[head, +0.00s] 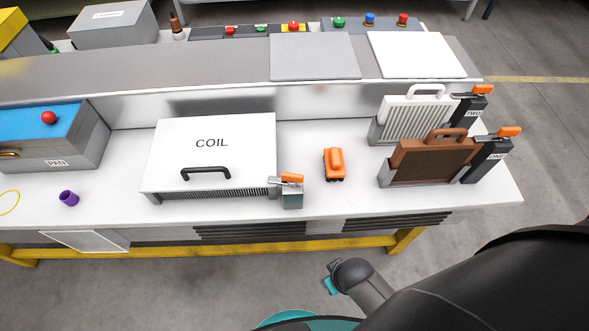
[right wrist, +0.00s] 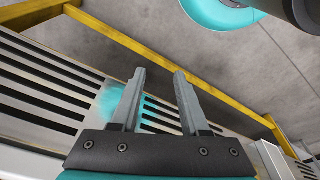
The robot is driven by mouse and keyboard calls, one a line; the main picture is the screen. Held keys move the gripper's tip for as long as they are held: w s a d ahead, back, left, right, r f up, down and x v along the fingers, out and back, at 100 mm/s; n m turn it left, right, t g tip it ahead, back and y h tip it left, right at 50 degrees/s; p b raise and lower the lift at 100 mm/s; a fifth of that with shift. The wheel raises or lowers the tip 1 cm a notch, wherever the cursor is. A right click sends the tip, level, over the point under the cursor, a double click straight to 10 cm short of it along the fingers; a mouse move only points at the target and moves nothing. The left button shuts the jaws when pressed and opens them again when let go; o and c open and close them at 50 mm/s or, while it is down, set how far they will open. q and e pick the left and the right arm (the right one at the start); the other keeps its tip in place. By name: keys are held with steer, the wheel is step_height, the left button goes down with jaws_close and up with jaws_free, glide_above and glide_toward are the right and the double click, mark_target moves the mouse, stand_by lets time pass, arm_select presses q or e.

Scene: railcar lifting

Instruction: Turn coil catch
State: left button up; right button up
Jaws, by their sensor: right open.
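The coil catch (head: 292,179) is a small orange lever on a grey post at the front right corner of the white box marked COIL (head: 212,135). The box lid is down and has a black handle (head: 206,173). My right gripper (right wrist: 160,72) is open and empty in the right wrist view, with the floor and the bench's slatted side behind it. The catch is not seen in that view. In the head view my dark right arm comes in from the lower right, its fingers not clearly visible. My left gripper is not in view.
An orange toy-like block (head: 334,164) stands right of the catch. Brown (head: 434,160) and white ribbed (head: 415,115) panels stand in holders at the right, each with an orange lever.

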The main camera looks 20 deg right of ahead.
steer(key=w+r+t+p, duration=0.1)
steer(key=w+r, duration=0.1)
steer(key=r, duration=1.2)
steer(key=w+r+t+p, duration=0.1)
steer(key=w+r+p, duration=0.1)
steer(key=r, duration=1.2)
steer(key=w+a+f+n+t+y, duration=0.1)
steer(key=w+a+n+t+y, duration=0.5)
steer(key=w+a, duration=0.6)
steer(key=n+g+y, duration=0.4)
steer(key=y, duration=0.2)
glide_toward(295, 175)
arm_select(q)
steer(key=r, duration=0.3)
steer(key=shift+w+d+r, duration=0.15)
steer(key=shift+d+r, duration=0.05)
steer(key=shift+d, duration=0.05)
arm_select(e)
steer(key=x, duration=1)
jaws_close()
